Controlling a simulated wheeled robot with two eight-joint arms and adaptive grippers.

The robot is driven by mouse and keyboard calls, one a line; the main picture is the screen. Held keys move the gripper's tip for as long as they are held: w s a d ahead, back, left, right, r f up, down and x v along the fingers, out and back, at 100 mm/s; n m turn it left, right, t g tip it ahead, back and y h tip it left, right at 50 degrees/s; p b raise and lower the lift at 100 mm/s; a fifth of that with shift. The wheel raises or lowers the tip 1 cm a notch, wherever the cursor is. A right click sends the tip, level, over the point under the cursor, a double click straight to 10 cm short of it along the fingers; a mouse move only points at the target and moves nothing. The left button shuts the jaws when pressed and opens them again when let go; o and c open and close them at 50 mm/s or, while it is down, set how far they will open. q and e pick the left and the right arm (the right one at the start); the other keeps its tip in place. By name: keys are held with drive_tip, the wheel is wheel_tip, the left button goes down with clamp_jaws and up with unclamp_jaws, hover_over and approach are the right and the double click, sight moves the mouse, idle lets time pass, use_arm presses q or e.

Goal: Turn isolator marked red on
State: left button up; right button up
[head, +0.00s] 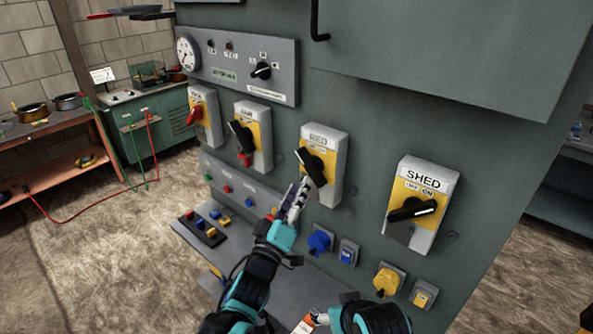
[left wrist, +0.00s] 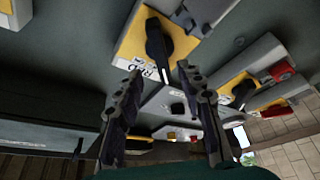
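The isolator (head: 335,146) whose label looks like RED is a grey box with a yellow plate and a black rotary handle (head: 311,167), slanting from upper left to lower right. In the left wrist view its yellow plate (left wrist: 131,46) and black handle (left wrist: 158,45) lie ahead, between and beyond the fingertips. My left gripper (head: 300,192) is open and empty, just below the handle; contact cannot be told. It also shows in the left wrist view (left wrist: 159,72).
The SHED isolator (head: 424,207) is to the right, its black handle nearly level. Two more isolators stand left, one with a red handle (head: 194,115), one black (head: 241,136). Blue (head: 319,241) and yellow (head: 388,281) sockets sit below. A shelf with buttons juts out lower left.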

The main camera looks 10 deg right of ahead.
sight(308, 170)
use_arm(q)
drive_tip(key=b+x, duration=0.1)
drive_tip(key=x, duration=0.6)
drive_tip(key=shift+w+d, duration=0.2)
drive_tip(key=shift+w, duration=0.1)
clamp_jaws()
